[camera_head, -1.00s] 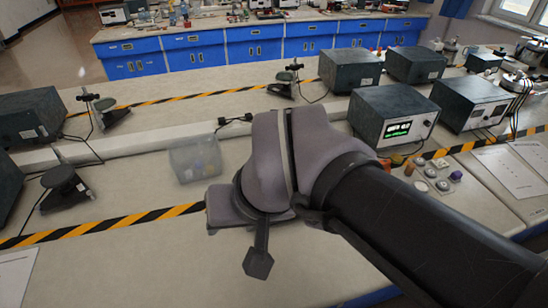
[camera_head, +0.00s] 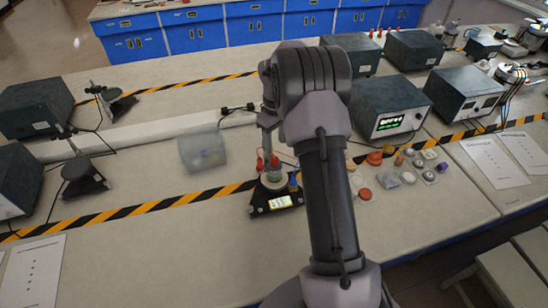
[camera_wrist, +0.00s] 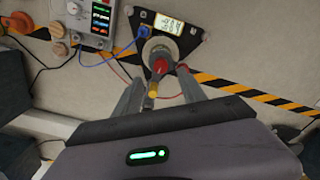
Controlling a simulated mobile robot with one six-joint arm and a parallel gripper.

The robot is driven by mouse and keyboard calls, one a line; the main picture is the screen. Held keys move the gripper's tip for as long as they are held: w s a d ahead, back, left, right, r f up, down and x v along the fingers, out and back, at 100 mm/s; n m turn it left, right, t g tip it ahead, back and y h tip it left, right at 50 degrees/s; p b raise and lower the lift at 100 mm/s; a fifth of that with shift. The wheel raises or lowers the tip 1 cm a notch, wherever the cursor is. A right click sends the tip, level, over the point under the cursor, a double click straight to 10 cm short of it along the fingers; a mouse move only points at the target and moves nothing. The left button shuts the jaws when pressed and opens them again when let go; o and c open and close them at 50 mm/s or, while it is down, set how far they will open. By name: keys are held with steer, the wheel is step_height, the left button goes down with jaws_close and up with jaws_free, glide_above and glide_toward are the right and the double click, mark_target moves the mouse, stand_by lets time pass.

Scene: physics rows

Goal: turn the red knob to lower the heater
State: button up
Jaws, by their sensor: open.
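A black triangular device (camera_head: 274,203) with a lit display stands on the bench, partly behind my arm. It also shows at the top of the wrist view (camera_wrist: 183,19), bearing a round pale piece. A red part (camera_wrist: 160,66), which looks like the red knob, sits by the round piece, with a small yellow part beside it. Small red parts also show on the device in the head view (camera_head: 275,162). My gripper (camera_wrist: 161,76) is open, its two fingers on either side of the red part. I cannot tell whether they touch it. In the head view my arm hides much of the gripper.
A grey box with a coloured screen (camera_wrist: 97,20) and blue and red cables is beside the device. A clear bin (camera_head: 203,150) stands left. A lit power box (camera_head: 390,112) and several small caps and discs (camera_head: 365,194) lie right.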

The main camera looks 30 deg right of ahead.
mark_target(275, 159)
step_height(275, 159, down, 8)
steer(key=shift+r+b, duration=0.2)
steer(key=shift+b, duration=0.25)
steer(key=shift+c, duration=0.2)
jaws_close()
